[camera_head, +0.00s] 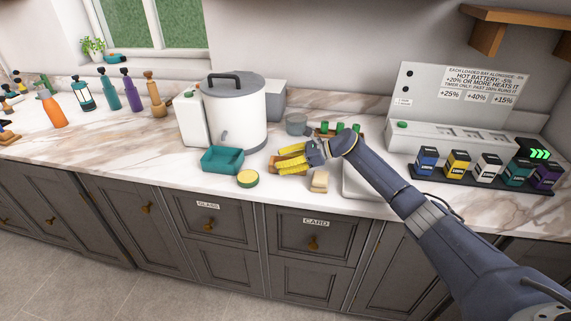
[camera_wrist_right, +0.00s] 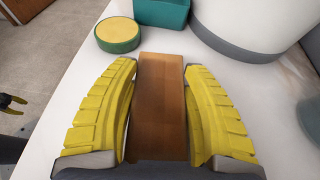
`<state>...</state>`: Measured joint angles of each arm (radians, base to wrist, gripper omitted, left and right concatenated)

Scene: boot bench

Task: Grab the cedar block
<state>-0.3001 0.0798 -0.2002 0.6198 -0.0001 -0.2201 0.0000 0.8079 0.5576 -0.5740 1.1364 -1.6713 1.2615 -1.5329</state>
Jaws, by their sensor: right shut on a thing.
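The cedar block (camera_wrist_right: 160,100) is a plain reddish-brown bar, seen in the right wrist view between the two yellow ribbed fingers. My right gripper (camera_head: 292,160) reaches over the counter from the right and is shut on the block; it also fills the right wrist view (camera_wrist_right: 160,110). In the head view the yellow fingers mostly hide the block. Whether the block touches the countertop is hard to tell.
A green round tin with a yellow top (camera_head: 248,178) and a teal tray (camera_head: 222,160) lie just left of the gripper. A white pot (camera_head: 236,115) stands behind. A pale tan block (camera_head: 319,181) sits right of the fingers. Several small boxes (camera_head: 458,164) line a rack at right.

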